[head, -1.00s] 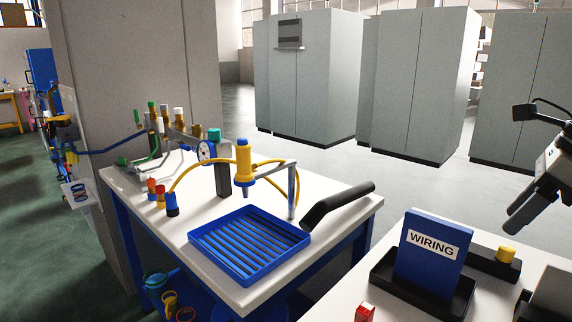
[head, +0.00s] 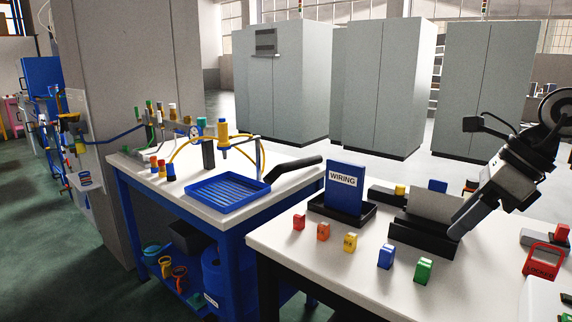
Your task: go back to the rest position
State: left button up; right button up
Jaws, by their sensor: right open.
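My right gripper (head: 463,222) comes in from the right in the head view. It is open and empty, pointing down and to the left in front of a grey block in a black holder (head: 424,236). Whether it touches the holder cannot be told from this view. My left gripper is not in view.
The white right-hand table (head: 300,255) carries a blue WIRING binder (head: 345,188) in a black tray and a row of several coloured blocks, including a green one (head: 423,271). A blue drip tray (head: 229,194) sits on the left bench. Grey cabinets (head: 375,85) stand behind, with open floor before them.

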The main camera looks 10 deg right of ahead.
jog(key=w+a+f+m+t+y, duration=0.15)
jog(key=a+f+m+y, duration=0.25)
jog(key=a+y, duration=0.5)
jog(key=w+a+f+m+t+y, duration=0.15)
jog(key=a+f+m+y, duration=0.3)
jog(key=a, duration=0.85)
notch_tip(320, 180, down, 13)
jog(key=s+d+m+t+h, duration=0.15)
jog(key=m+t+h, duration=0.9)
jog(key=m, duration=1.15)
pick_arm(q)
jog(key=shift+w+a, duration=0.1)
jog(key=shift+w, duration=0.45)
pick_arm(e)
jog(key=s+a+f+m+g+h, duration=0.1)
jog(key=s+f+m+g+h, duration=0.3)
jog(key=s+f+m, duration=0.7)
notch_tip(320, 180, down, 6)
jog(key=shift+s+r+g+h, duration=0.15)
jog(key=shift+s+g+h, duration=0.15)
jog(key=shift+s+g, duration=0.8)
jog(key=shift+w, duration=0.2)
